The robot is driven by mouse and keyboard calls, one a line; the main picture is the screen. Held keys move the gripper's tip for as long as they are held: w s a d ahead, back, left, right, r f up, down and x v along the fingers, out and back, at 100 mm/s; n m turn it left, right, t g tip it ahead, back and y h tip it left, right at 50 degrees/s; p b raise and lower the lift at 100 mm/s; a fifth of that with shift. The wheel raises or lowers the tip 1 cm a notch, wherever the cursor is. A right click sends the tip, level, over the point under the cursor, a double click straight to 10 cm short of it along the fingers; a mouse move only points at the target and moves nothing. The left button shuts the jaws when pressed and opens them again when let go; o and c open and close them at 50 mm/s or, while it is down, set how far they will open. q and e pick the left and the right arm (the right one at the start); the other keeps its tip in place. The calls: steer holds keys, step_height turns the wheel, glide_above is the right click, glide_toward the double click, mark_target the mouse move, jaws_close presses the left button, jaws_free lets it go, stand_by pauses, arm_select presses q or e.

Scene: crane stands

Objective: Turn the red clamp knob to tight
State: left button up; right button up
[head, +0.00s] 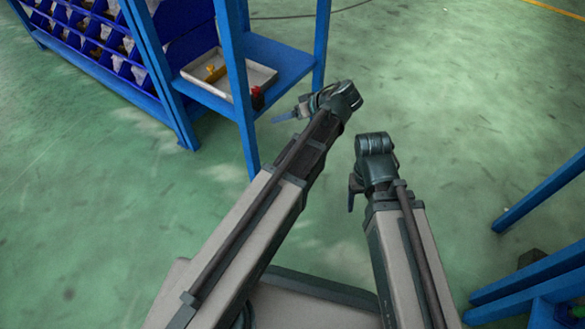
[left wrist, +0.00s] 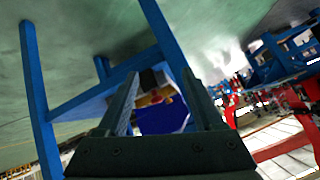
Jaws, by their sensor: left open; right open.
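A small red knob (head: 257,98) with a dark part below it sits at the front edge of the blue stand's shelf, beside a post. I take it for the clamp knob; its setting cannot be read. My left gripper (head: 277,118) is open and empty, a little right of the knob and apart from it in the picture. The left wrist view shows its two fingers spread (left wrist: 160,105), with small red and yellow parts (left wrist: 160,97) between them in the distance. My right gripper (head: 351,202) hangs down at the right, away from the stand.
A pale tray (head: 226,80) on the shelf holds a yellow piece (head: 215,73). Blue bins (head: 100,38) fill a rack at upper left. Blue stand posts (head: 236,70) rise near my left gripper. Another blue frame (head: 540,192) stands at right. The green floor between is clear.

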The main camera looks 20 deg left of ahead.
arm_select(q)
steer(key=s+d+f+m+g+h, duration=0.1)
steer(key=s+d+f+m+h, duration=0.1)
steer(key=s+f+m+h, duration=0.1)
steer(key=s+d+f+m+g+h, duration=0.1)
steer(key=s+d+f+m+h, duration=0.2)
steer(key=s+m, duration=0.4)
steer(key=shift+s+d+f+h, duration=0.2)
steer(key=shift+s+f+h, duration=0.45)
steer(key=shift+s+h, duration=0.7)
steer(key=shift+s, duration=0.15)
steer(key=m+t+y+b, duration=0.5)
steer(key=m+y+b, duration=1.05)
steer(key=m, duration=0.65)
glide_toward(259, 90)
steer(key=shift+y, duration=0.3)
steer(key=x, duration=1.1)
steer(key=shift+a+f+p, duration=0.2)
steer(key=shift+f+p, duration=0.15)
